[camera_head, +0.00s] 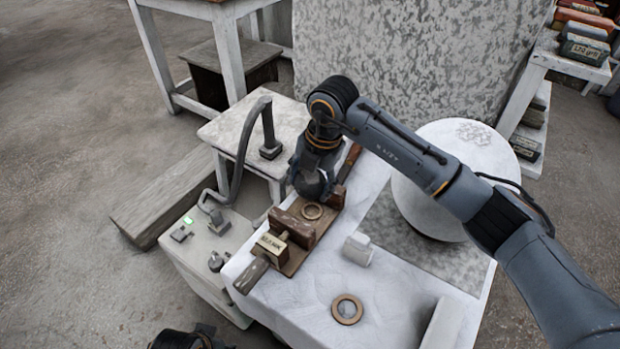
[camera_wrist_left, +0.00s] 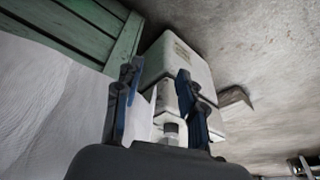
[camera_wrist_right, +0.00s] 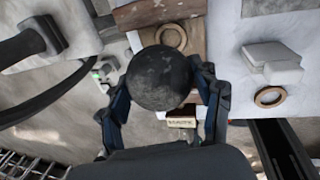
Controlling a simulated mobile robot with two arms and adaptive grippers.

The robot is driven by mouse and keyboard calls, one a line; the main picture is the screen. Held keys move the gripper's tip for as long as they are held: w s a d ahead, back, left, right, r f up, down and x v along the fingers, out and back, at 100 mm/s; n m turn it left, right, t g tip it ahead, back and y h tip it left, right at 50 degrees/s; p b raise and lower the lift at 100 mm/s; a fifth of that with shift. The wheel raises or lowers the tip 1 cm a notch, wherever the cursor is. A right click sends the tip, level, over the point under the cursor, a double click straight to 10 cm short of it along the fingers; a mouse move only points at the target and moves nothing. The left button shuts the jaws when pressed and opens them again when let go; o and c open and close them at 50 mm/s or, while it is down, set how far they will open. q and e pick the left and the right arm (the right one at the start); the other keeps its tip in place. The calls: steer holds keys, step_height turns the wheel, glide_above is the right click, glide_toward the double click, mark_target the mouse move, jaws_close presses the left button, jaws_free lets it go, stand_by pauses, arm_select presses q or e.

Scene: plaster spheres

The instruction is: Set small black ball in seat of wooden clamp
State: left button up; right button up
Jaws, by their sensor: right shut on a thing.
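The small black ball (camera_wrist_right: 158,78) is round, dark and speckled. My right gripper (camera_wrist_right: 162,92) is shut on it, with a finger on each side. In the head view my right gripper (camera_head: 311,181) hangs over the far part of the wooden clamp (camera_head: 294,262). The clamp has a brown base, jaw blocks, handles at both ends and a pale ring seat (camera_head: 312,211). My left gripper (camera_wrist_left: 157,85) is open and empty, away from the clamp.
A second loose ring (camera_head: 347,309) and a white block (camera_head: 358,249) lie on the white-covered table (camera_head: 297,318). A large pale sphere (camera_head: 425,200) stands at the right. A lamp with a curved arm (camera_head: 240,150) stands left of the clamp. The table front is mostly clear.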

mark_target(310, 194)
steer(key=shift+r, duration=0.1)
steer(key=shift+f, duration=0.25)
step_height(310, 194, down, 4)
steer(key=b, duration=0.2)
steer(key=shift+r+b, duration=0.15)
steer(key=shift+b, duration=0.15)
steer(key=shift+f+b, duration=0.35)
steer(key=shift+f, duration=0.3)
arm_select(q)
steer(key=v, duration=0.6)
steer(key=shift+r, duration=0.2)
steer(key=shift+a+r, duration=0.15)
steer(key=shift+r, duration=0.05)
steer(key=shift+w+f+t, duration=0.3)
steer(key=shift+f, duration=0.15)
arm_select(e)
steer(key=shift+f, duration=0.85)
